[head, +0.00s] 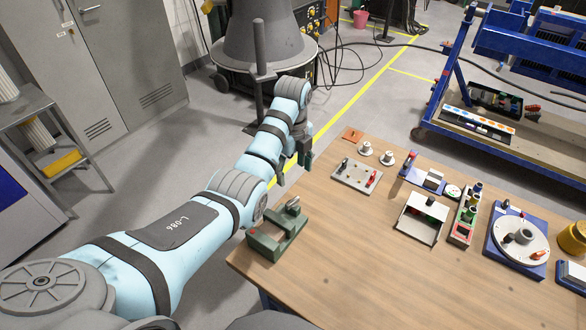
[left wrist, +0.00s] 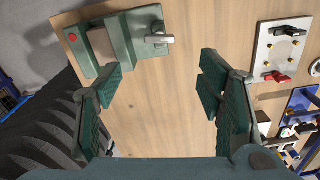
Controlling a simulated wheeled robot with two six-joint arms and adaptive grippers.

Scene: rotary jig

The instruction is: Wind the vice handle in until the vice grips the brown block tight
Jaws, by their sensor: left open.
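The green vice (head: 264,246) sits at the near left corner of the wooden table. In the left wrist view the vice (left wrist: 128,28) is at the top, left of centre. Its grey handle (left wrist: 159,39) is on its right end; the handle also shows in the head view (head: 293,205). The brown block (left wrist: 101,44) sits between the jaws; I cannot tell how tightly. My left gripper (head: 294,164) is beyond the vice, near the table's left edge. In the left wrist view the left gripper (left wrist: 160,86) is open and empty, its fingers apart from the handle. My right gripper is not in view.
A metal plate with a red lever (head: 356,176) lies behind the vice. The table's front middle is clear.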

